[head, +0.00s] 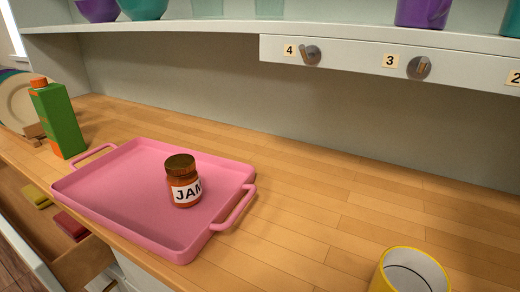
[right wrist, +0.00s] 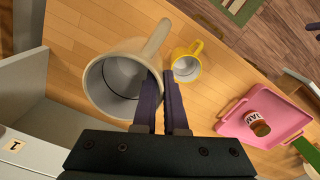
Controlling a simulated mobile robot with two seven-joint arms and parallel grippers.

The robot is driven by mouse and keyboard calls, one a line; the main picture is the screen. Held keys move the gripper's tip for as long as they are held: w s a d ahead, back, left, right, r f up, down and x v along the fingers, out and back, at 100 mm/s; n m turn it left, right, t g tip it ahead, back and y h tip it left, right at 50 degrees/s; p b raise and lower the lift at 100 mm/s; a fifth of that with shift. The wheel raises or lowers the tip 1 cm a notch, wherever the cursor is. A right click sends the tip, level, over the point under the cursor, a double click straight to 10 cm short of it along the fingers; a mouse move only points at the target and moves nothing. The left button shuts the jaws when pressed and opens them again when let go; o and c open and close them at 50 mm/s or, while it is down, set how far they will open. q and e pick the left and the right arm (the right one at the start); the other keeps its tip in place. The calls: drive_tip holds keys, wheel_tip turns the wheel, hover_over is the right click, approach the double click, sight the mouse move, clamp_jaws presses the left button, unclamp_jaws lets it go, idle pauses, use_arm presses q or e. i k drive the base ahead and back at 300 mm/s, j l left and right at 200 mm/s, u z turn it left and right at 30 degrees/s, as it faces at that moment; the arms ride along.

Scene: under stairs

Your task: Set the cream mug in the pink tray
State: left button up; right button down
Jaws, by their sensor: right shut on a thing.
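The cream mug (right wrist: 104,92) shows large in the right wrist view, with its open mouth toward the camera and its handle pointing up and right. My right gripper (right wrist: 162,78) is shut on the mug's wall at its right side. The mug and this gripper are outside the head view. The pink tray (head: 115,190) lies on the wooden counter at the left of the head view and shows at the right of the right wrist view (right wrist: 286,113). A jam jar (head: 183,184) stands upright in it, toward its right side. My left gripper is in neither view.
A yellow mug (head: 412,272) stands on the counter at the front right. A green carton (head: 58,122) stands behind the tray's left side. An open drawer (head: 85,262) is below the counter's front edge.

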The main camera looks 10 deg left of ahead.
sight(122, 181)
drive_tip(key=i+j+u, duration=0.15)
drive_tip(key=j+u, duration=0.15)
drive_tip(key=j, duration=0.2)
drive_tip(key=i+j+u, duration=0.3)
drive_tip(key=j, duration=0.15)
drive_tip(key=i+j+u, duration=0.25)
drive_tip(key=j, duration=0.2)
drive_tip(key=i+j+u, duration=0.3)
drive_tip(key=k+j, duration=0.05)
